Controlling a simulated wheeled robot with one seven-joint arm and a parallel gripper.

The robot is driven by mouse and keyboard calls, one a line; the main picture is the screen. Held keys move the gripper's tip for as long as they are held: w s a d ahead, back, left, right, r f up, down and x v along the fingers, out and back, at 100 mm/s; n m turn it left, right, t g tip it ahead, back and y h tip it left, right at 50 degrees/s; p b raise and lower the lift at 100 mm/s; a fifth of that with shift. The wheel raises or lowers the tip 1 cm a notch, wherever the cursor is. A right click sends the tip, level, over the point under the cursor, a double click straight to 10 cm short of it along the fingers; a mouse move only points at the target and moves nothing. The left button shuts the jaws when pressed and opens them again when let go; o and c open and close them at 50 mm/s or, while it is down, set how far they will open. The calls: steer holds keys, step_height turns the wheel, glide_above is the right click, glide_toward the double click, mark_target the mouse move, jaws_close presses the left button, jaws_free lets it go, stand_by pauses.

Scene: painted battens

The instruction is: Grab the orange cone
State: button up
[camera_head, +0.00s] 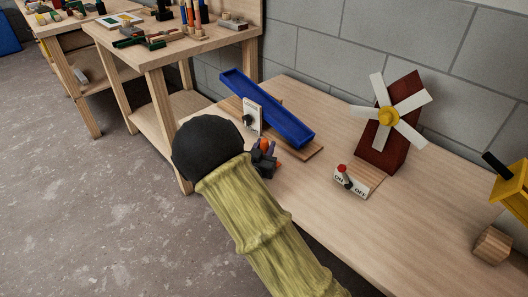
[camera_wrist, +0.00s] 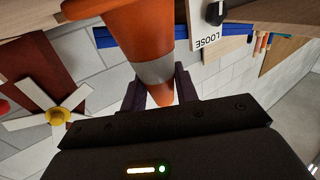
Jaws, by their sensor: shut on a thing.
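The orange cone (camera_wrist: 150,35) has a pale grey band and shows large in the wrist view, its narrow tip pointing down the picture between the fingers. My gripper (camera_wrist: 160,88) is shut on the cone near its tip, one dark finger on each side. In the head view only a small bit of the orange cone (camera_head: 264,144) shows beside my gripper (camera_head: 266,154), by the near edge of the bench. Most of the cone is hidden there, and I cannot tell whether its base touches the bench.
A blue trough (camera_head: 268,108) on a board and a white dial plate (camera_head: 252,115) stand just behind. A windmill (camera_head: 389,140) and an ON/OFF switch (camera_head: 348,183) are to the right, with a yellow object (camera_head: 512,190) and wooden block (camera_head: 492,245) farther right. The bench front is clear.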

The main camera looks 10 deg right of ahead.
step_height(320, 180, up, 9)
steer(key=shift+p, duration=1.25)
